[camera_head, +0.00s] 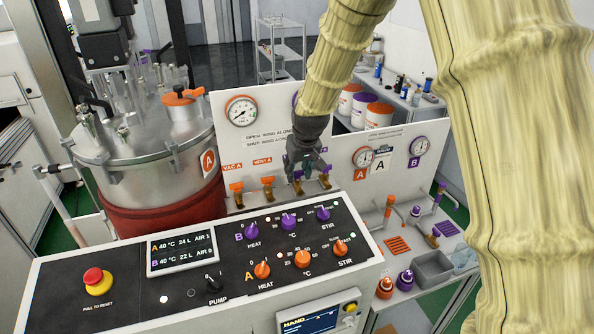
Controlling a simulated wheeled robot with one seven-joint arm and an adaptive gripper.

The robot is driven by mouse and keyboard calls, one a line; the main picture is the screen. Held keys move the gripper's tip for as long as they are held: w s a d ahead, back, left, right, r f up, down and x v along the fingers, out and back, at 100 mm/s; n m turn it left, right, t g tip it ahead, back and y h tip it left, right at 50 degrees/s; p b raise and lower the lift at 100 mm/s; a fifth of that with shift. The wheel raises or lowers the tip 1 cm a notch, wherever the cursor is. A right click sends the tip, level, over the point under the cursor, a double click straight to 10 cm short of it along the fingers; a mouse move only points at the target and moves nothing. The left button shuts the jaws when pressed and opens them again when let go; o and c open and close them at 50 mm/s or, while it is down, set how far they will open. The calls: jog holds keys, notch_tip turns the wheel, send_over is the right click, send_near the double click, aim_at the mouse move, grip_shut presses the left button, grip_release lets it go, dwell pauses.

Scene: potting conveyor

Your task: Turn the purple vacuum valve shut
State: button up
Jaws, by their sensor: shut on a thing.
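A row of small brass valves stands along the foot of the white upright panel. The two left ones have orange wings, labelled VAC A (236,187) and VENT A (267,181). To their right is a valve with a purple wing (298,176), partly covered by my dark gripper (308,172). My gripper reaches down from above and is shut on this purple valve. Another purple-topped valve (325,169) stands just to its right. The labels over the purple valves are hidden behind my gripper, and the exact angle of the held wing is hard to see.
The control console (200,275) with knobs and a red stop button (98,281) lies in front of the valves. A steel vessel (150,150) stands left. Gauges (242,111) sit on the panel. A side bench (410,235) holds pipes and a grey tray (433,268).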

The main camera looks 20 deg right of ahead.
jog(key=o, duration=1)
jog(key=shift+r, duration=0.1)
jog(key=v, duration=1.2)
